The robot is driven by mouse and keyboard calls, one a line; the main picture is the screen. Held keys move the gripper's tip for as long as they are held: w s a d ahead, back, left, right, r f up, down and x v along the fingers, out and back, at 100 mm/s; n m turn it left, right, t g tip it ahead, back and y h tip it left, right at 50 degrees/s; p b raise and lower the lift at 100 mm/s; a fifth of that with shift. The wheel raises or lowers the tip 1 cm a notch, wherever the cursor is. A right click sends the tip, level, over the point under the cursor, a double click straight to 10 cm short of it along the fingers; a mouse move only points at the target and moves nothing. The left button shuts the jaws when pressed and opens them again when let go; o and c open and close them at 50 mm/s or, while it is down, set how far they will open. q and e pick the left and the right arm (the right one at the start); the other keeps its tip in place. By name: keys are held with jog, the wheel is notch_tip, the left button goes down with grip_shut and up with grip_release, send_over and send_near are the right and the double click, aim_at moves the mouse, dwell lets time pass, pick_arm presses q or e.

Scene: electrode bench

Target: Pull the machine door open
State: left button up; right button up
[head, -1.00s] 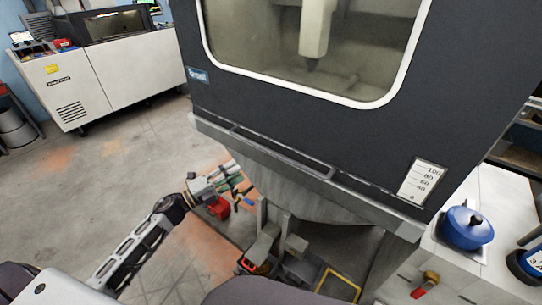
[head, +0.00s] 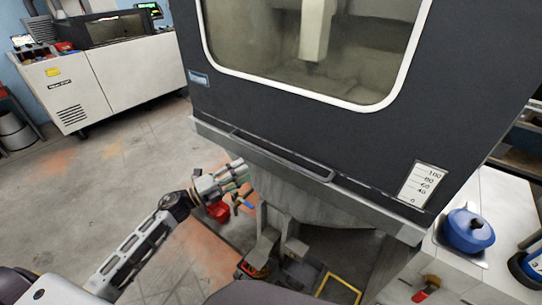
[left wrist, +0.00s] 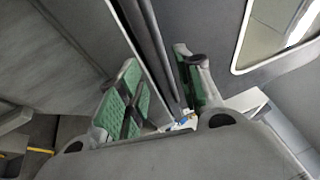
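The dark grey machine door (head: 290,112) fills the upper middle of the head view, with a white-framed window (head: 380,60); the window also shows in the left wrist view (left wrist: 285,25). A long bar handle (head: 285,157) runs along the door's lower edge. My left gripper (head: 245,174) is below and left of the handle's middle, close under the ledge. In the left wrist view its green-padded fingers (left wrist: 157,60) are spread apart. A dark bar edge runs between them in the picture; I cannot tell whether they touch it. My right gripper is not in view.
A bench with a blue pot (head: 467,230) and a red-handled item (head: 427,288) stands at the right. A white machine (head: 110,80) stands at the back left. Grey brackets (head: 268,235) and a yellow frame (head: 340,288) lie below the door.

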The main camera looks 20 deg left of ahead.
aim_at(271, 154)
pick_arm(q)
jog(key=shift+p+x, duration=0.3)
jog(key=shift+x, duration=5.65)
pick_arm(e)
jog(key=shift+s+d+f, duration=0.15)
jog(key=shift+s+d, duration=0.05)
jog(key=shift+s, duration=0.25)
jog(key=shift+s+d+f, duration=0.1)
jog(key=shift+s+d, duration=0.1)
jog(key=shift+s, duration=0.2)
pick_arm(q)
grip_shut()
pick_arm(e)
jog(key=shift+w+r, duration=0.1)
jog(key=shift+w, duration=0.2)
